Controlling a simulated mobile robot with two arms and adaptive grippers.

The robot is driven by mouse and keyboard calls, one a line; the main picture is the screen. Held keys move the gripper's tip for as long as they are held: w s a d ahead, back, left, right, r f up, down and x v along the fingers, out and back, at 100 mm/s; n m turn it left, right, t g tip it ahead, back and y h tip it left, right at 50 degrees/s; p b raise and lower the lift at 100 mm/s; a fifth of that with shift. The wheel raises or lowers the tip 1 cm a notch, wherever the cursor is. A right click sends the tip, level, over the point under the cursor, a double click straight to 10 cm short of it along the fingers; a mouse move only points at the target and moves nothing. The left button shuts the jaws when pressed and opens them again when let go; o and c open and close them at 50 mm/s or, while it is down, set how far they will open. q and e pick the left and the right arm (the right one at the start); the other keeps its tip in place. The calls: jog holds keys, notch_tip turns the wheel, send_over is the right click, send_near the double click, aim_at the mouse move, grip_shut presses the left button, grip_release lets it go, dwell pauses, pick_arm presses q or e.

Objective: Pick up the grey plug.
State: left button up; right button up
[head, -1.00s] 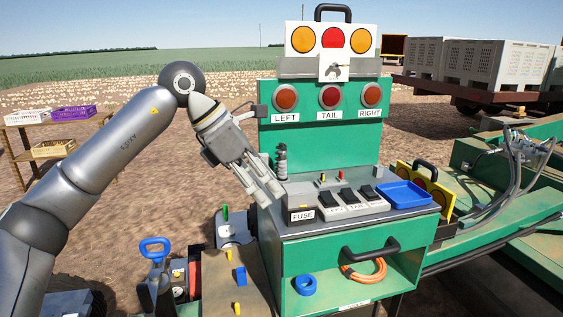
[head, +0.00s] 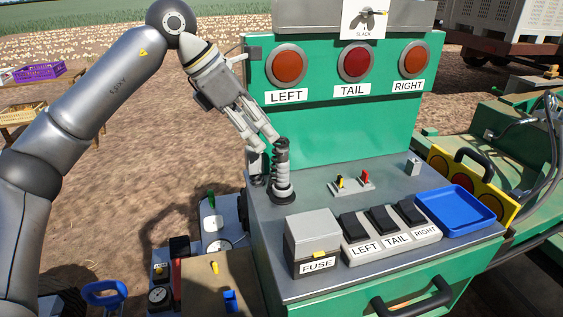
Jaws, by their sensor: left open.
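The grey plug (head: 283,182) appears to be the upright ribbed grey piece with a dark top on the left part of the green cabinet's grey bench top (head: 323,208). My left gripper (head: 264,150) comes down from the upper left, its fingers open beside the plug's upper end. One finger reaches toward the dark top, and the other is to its left, with a dark part below it. I cannot tell whether a finger touches the plug. It is not held. My right gripper is not in view.
A grey fuse box (head: 313,240), a switch block (head: 392,236) and a blue tray (head: 456,209) line the bench front. Small yellow and red levers (head: 352,182) and a small grey piece (head: 413,167) stand behind. The green lamp panel (head: 345,125) rises at the back.

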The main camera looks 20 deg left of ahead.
aim_at(283, 160)
pick_arm(q)
jog(key=x, duration=0.3)
jog(key=shift+s+d+f+p, duration=0.15)
jog(key=shift+d+f+p, duration=0.15)
jog(key=shift+d+p, duration=0.1)
jog(key=shift+f, duration=0.25)
jog(key=p+x, duration=0.2)
jog(key=x, duration=0.1)
jog(key=shift+w, duration=0.2)
jog(key=shift+p+x, duration=0.3)
jog(key=shift+x, duration=0.7)
jog(key=shift+f, duration=0.15)
jog(key=shift+a, duration=0.1)
jog(key=c, duration=0.4)
grip_shut()
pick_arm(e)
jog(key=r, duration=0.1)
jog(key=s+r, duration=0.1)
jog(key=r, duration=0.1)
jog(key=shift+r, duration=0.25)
